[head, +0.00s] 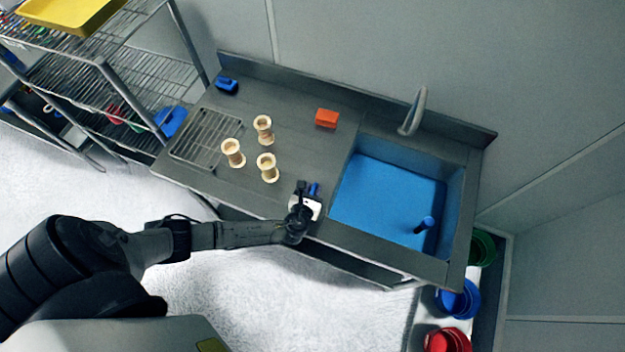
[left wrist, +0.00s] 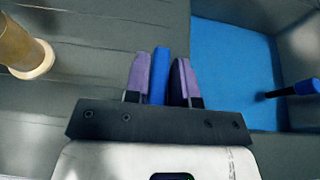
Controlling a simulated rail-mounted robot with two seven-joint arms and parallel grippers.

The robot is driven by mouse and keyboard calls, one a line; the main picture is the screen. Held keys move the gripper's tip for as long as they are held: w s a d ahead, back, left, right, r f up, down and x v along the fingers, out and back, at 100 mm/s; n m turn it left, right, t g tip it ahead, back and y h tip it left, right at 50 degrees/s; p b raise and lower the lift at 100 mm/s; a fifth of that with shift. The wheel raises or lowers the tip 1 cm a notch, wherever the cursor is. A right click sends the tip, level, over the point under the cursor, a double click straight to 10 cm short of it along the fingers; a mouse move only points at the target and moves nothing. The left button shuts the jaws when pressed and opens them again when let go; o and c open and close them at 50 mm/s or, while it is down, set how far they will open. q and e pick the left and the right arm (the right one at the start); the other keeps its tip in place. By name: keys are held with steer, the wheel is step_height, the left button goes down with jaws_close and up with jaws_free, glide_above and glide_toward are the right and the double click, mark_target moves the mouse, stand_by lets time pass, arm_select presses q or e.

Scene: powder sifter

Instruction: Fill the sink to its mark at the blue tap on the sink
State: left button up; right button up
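The sink (head: 455,190) is a grey basin at the right of the counter. A flat bright blue surface (head: 385,195) lies inside it; I cannot tell whether it is water or the floor. No fill mark can be made out. A blue tap handle (head: 314,188) stands at the counter's front, left of the sink. My left gripper (head: 307,190) is at it. In the left wrist view the blue handle (left wrist: 160,75) sits closely between the two purple fingers, which look shut on it. A curved grey spout (head: 414,110) rises behind the basin. My right gripper is out of view.
A dark blue upright piece (head: 424,225) stands in the basin. Several wooden spools (head: 264,129), an orange block (head: 326,117), a blue item (head: 227,85) and a wire rack (head: 206,138) are on the counter. Coloured buckets (head: 458,299) stand at the right; shelving (head: 140,75) is at the left.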

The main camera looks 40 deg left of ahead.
arm_select(q)
steer(key=o, duration=0.3)
steer(key=shift+o, duration=0.2)
steer(key=v, duration=1.3)
steer(key=shift+s+r, duration=0.2)
steer(key=shift+s, duration=0.15)
steer(key=shift+d, duration=0.1)
